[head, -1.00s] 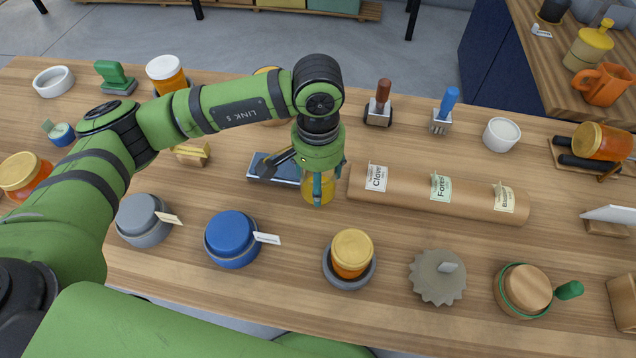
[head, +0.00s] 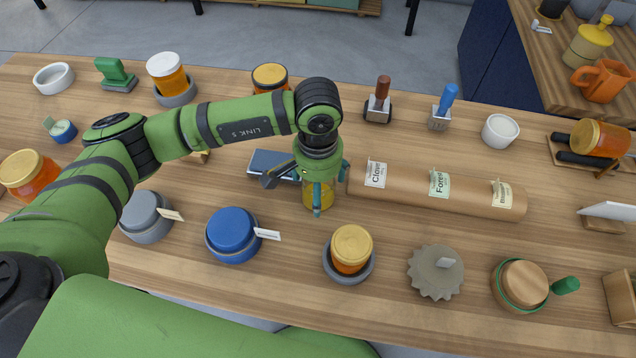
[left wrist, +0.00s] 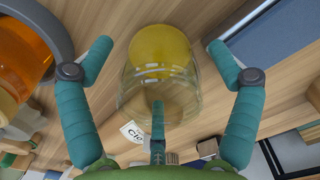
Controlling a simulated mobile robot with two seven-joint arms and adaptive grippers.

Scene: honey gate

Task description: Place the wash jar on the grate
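A clear glass jar with yellow contents or base (head: 318,196), which I take as the wash jar, stands on the wooden table below my left gripper (head: 316,186). In the left wrist view the jar (left wrist: 160,85) lies between the spread teal fingers of that gripper (left wrist: 153,50). Side gaps show, so it is open around the jar and not closed on it. A third finger overlaps the jar's near side. I cannot identify a grate for certain in these frames. My right gripper is not in view.
A slate-blue slab (head: 268,163) lies just left of the jar. A brown paper roll with labels (head: 450,195) lies close on the right. A honey jar on a grey dish (head: 351,250), a blue lidded pot (head: 232,235) and a scalloped grey disc (head: 435,272) stand in front.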

